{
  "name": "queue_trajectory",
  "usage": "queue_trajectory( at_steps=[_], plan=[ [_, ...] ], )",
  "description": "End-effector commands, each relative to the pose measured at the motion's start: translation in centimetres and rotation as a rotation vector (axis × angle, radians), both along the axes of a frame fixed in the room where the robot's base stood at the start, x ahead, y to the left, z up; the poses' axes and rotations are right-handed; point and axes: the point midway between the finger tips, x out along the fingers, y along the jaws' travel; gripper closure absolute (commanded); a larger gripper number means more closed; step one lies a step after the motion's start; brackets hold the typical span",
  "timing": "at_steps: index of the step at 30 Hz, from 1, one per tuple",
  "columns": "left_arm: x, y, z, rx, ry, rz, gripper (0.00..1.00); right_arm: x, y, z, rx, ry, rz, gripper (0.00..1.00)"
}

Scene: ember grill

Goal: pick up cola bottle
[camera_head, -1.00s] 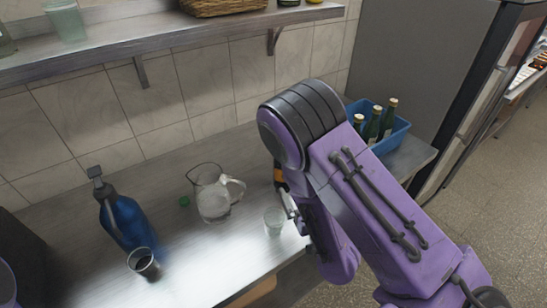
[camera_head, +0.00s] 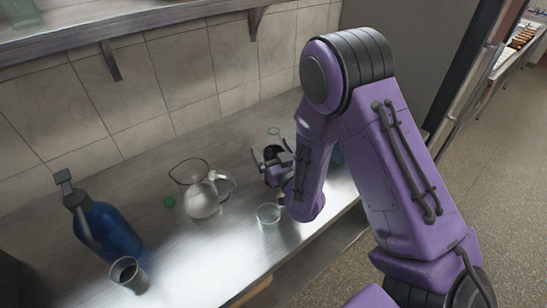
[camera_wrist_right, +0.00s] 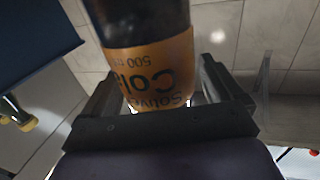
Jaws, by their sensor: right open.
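The cola bottle (camera_wrist_right: 150,65) is dark with an orange label reading "Cola" and 500. In the right wrist view it stands between the two fingers of my right gripper (camera_wrist_right: 155,100), which is open around it. The label's lettering shows upside down there, and the bottle's far end is cut off by the frame edge. In the head view my right gripper (camera_head: 274,160) is low over the counter behind the glass, with a dark part of the bottle (camera_head: 272,153) between its fingers. My forearm hides much around it. My left gripper is out of view.
On the metal counter (camera_head: 190,250) stand a glass pitcher (camera_head: 203,195), an empty glass (camera_head: 268,213), a cup of dark drink (camera_head: 126,272) and a blue spray bottle (camera_head: 110,230). A blue crate (camera_wrist_right: 35,40) is beside the gripper.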

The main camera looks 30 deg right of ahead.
Motion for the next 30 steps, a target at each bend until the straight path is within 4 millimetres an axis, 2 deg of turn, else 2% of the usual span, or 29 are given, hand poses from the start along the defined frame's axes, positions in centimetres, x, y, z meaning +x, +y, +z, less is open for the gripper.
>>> queue_trajectory(
  at_steps=[7, 8, 13, 14, 15, 23, 30],
  plan=[
    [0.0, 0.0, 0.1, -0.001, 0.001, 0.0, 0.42, 0.5, 0.0, -0.1, 0.0, 0.0, 0.0, 0.07],
    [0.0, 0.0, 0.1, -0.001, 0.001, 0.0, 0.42, 0.5, 0.0, -0.1, 0.0, 0.0, 0.0, 0.1],
    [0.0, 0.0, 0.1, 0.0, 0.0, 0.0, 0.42, 0.5, 0.0, -0.1, 0.0, 0.0, 0.001, 0.65],
    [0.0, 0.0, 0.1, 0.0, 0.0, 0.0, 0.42, 0.5, 0.0, -0.1, 0.0, 0.0, 0.001, 0.75],
    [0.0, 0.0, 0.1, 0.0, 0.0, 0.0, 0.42, 0.5, 0.0, 0.0, 0.0, -0.002, 0.001, 0.78],
    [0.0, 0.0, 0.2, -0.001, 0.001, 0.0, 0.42, 0.5, 0.0, 0.0, 0.0, -0.001, 0.001, 0.78],
    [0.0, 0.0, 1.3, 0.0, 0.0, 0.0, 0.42, 0.6, 0.1, 1.2, 0.0, -0.001, 0.003, 0.78]
  ],
)
